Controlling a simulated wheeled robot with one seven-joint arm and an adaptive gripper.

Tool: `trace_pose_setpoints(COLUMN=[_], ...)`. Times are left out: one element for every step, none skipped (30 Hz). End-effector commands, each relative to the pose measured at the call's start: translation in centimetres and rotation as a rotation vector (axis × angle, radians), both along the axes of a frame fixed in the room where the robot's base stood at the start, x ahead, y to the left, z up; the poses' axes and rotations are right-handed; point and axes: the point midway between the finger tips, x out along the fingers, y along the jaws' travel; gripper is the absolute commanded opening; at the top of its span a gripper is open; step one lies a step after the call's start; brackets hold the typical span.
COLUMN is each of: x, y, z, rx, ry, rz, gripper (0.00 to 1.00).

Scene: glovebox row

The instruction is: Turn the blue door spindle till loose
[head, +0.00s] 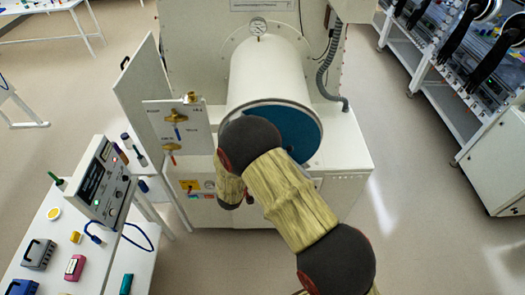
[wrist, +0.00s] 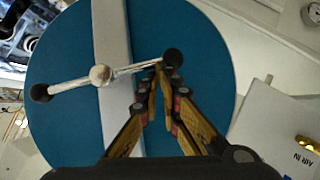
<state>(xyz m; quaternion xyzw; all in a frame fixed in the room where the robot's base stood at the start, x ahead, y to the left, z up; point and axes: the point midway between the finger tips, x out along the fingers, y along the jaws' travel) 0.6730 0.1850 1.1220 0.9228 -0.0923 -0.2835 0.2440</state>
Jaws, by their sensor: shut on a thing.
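The blue round door (head: 298,128) closes the near end of a white cylindrical chamber; my arm covers part of it in the head view. The wrist view shows the blue door (wrist: 190,30) face-on, with a pale bar (wrist: 110,35) across it. The spindle is a thin metal bar (wrist: 70,86) with a pale centre hub (wrist: 101,75) and dark ball ends. It lies tilted, its right end higher. My gripper (wrist: 160,72) is shut on the spindle's right arm, just inside the right ball (wrist: 173,57). In the head view the spindle and my fingers are hidden behind my arm.
A valve panel (head: 178,128) with brass fittings stands left of the chamber (head: 268,72). A white bench (head: 60,240) with a control box (head: 103,182) and small items is at lower left. A grey hose (head: 325,75) runs at right.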

Motion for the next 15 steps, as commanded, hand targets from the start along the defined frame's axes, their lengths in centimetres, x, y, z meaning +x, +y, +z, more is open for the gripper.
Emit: trace_pose_setpoints(x=[0.0,0.0,0.0,0.0,-0.1,-0.1,-0.1,-0.1,-0.1,-0.1,-0.2,-0.2,-0.2,-0.2,-0.2], y=[0.1,0.1,0.0,0.0,-0.1,-0.1,-0.1,-0.2,-0.2,-0.2,-0.2,-0.3,-0.3,-0.3,-0.3], z=[-0.5,-0.6,-0.7,-0.9,-1.0,-1.1,-1.2,-1.3,-1.4,-1.5,-1.5,-1.6,-1.7,-1.7,-1.8], rx=[0.002,0.003,0.003,0.003,0.003,0.003,0.003,0.004,0.004,0.004,0.004,0.004,0.005,0.004,0.004], ry=[0.002,0.003,0.004,0.004,0.004,0.004,0.004,0.005,0.005,0.006,0.006,0.006,0.007,0.007,0.007], rz=[0.004,0.005,0.004,0.004,0.005,0.005,0.005,0.005,0.005,0.006,0.005,0.005,0.006,0.007,0.007], gripper=[0.0,0.0,0.0,0.0,0.0,0.0,0.0,0.0,0.0,0.0,0.0,0.0,0.0,0.0,0.0])
